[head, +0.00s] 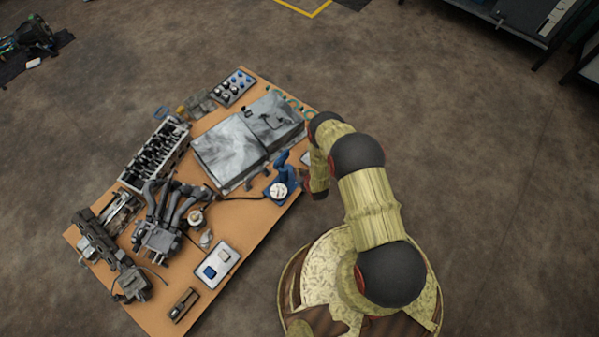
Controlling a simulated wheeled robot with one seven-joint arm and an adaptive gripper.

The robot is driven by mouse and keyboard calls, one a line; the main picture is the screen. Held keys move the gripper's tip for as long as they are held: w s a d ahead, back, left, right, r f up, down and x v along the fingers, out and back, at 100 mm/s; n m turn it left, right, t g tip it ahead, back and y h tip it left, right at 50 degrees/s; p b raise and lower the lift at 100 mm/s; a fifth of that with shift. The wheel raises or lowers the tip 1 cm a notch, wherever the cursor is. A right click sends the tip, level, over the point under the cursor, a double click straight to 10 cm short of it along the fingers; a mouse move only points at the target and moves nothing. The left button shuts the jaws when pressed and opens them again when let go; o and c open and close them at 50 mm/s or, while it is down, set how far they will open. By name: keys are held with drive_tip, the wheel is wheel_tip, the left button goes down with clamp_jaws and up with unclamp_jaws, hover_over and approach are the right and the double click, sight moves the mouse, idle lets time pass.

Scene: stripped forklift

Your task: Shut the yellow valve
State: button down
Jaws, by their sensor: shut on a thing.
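My arm rises from my base at the right of the workbench and bends down over the bench's right edge. My gripper (309,187) is a small dark shape at the arm's low end, just right of the blue device with the gauge. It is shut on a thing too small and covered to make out. I cannot pick out the yellow valve for sure. Small coloured round parts (293,103), green and orange, lie along the bench's far right edge, near my arm's upper joint.
The orange-brown workbench (226,303) holds a grey metal case (228,152), a blue device with a white gauge (279,190), an engine block (155,155), dark pipework (160,228), a switch plate (216,265) and a knob panel (234,87). The floor right of my arm is clear.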

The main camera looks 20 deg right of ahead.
drive_tip(key=m+h, duration=0.2)
drive_tip(key=m, duration=0.1)
drive_tip(key=m+h, duration=0.1)
drive_tip(key=shift+w+a+r+m+h, duration=0.15)
drive_tip(key=shift+w+a+m+h, duration=0.1)
drive_tip(key=shift+w+m+h, duration=0.1)
drive_tip(key=shift+w+m+g+h, duration=0.1)
drive_tip(key=shift+m+g+h, duration=0.7)
drive_tip(key=shift+m+h, duration=1.3)
drive_tip(key=shift+m+y, duration=0.35)
drive_tip(key=shift+m, duration=0.1)
drive_tip(key=c, duration=1.9)
unclamp_jaws()
drive_tip(key=shift+s, duration=0.2)
drive_tip(key=shift+s+n, duration=0.1)
drive_tip(key=shift+n, duration=0.2)
